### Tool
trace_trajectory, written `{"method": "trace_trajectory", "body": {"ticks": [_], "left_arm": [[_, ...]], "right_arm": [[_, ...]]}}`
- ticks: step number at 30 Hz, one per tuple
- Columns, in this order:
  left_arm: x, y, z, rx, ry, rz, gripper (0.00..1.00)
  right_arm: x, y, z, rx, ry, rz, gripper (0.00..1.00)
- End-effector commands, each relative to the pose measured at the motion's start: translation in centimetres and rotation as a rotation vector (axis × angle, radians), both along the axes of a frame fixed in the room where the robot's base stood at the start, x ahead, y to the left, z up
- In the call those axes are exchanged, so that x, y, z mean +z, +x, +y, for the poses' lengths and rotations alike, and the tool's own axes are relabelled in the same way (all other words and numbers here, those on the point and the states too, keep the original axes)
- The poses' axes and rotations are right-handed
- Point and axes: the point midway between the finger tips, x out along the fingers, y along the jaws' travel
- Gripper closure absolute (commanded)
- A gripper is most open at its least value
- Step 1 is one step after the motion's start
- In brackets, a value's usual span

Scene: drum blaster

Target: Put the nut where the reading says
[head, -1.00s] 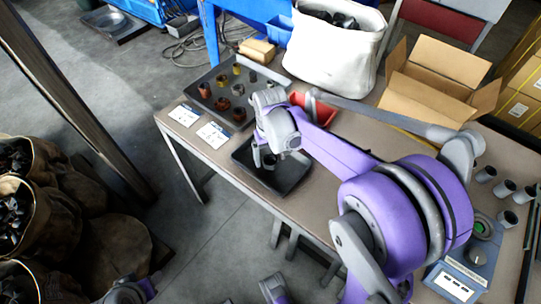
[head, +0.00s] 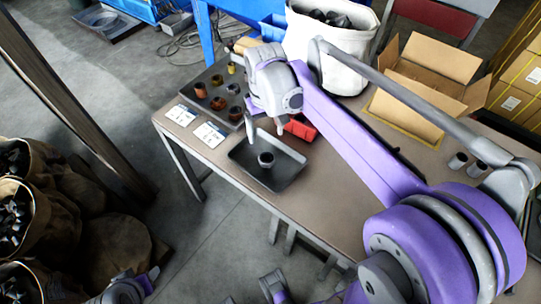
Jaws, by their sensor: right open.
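A dark grey nut (head: 266,160) stands in a small black tray (head: 290,182) near the table's front edge. My right gripper (head: 266,128) is open, just above and behind the nut, and apart from it. No reading is visible now. My left gripper is not clearly in view.
A red bin (head: 301,128) is partly hidden behind my right gripper. A white bag (head: 335,50) and an open cardboard box (head: 433,70) stand at the back. My right arm covers much of the table's right side.

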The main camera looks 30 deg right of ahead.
Motion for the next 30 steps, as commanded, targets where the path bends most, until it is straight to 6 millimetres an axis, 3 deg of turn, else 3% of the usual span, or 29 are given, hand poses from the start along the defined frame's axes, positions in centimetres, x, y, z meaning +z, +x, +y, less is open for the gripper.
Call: {"method": "trace_trajectory", "body": {"ticks": [5,9,15,21,30], "left_arm": [[0.0,0.0,0.0,0.000,0.000,0.000,0.50],[0.0,0.0,0.0,0.000,0.000,0.000,0.50],[0.0,0.0,0.0,0.000,0.000,0.000,0.50],[0.0,0.0,0.0,0.000,0.000,0.000,0.50],[0.1,0.0,0.0,0.000,0.000,0.000,0.50]], "right_arm": [[-1.0,-4.8,2.4,0.045,-0.013,-0.106,0.13],[-3.1,-9.5,4.2,0.090,-0.025,-0.225,0.13],[-6.5,-14.7,5.9,0.139,-0.032,-0.358,0.13],[-8.1,-16.5,6.4,0.157,-0.033,-0.414,0.13],[-8.1,-16.5,6.4,0.158,-0.034,-0.418,0.13]]}}
